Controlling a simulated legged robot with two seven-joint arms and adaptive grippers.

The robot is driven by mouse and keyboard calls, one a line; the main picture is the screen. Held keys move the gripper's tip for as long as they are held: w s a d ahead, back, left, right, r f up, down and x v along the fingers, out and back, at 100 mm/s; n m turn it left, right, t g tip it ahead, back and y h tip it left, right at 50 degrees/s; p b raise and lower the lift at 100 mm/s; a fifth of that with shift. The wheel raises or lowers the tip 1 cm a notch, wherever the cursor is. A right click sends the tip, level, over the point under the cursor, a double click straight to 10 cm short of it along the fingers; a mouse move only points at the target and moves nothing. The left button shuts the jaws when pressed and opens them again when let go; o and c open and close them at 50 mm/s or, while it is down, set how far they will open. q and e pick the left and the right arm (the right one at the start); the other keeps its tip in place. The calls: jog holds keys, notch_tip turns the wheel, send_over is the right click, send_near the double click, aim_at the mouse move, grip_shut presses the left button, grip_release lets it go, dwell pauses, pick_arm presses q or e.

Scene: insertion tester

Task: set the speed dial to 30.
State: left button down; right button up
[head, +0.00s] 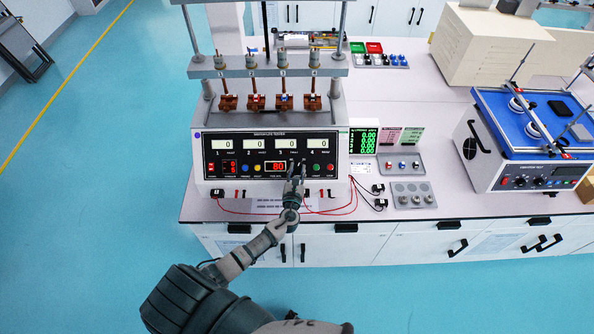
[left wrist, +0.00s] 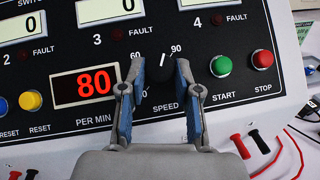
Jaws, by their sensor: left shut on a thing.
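The insertion tester (head: 270,150) stands on the bench, its black front panel facing me. The black speed dial (left wrist: 168,72) is above the word SPEED in the left wrist view, with its white mark pointing up and slightly right, between the printed 60 and 90. The lower scale numbers are partly hidden by a finger. The red PER MIN display (left wrist: 84,86) reads 80; it also shows in the head view (head: 276,168). My left gripper (left wrist: 160,76) is shut on the dial, one finger on each side. In the head view, my left gripper (head: 295,178) covers the dial. My right gripper is not in view.
A green START button (left wrist: 221,67) and a red STOP button (left wrist: 263,59) sit close right of the dial. Red and black leads (head: 340,208) lie along the bench front. A vibration tester (head: 525,140) stands at the right.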

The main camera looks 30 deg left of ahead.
pick_arm(q)
jog(key=shift+w+a+r, duration=0.1)
jog(key=shift+w+r, duration=0.05)
jog(key=shift+r, duration=0.25)
jog(key=c, duration=0.8)
grip_release()
jog(key=shift+f, duration=0.15)
jog(key=shift+s+d+f, duration=0.15)
jog(key=shift+s+d, duration=0.05)
jog(key=shift+s, duration=0.1)
jog(key=v, duration=1.1)
jog(key=shift+s+d, duration=0.15)
jog(key=shift+s, duration=0.1)
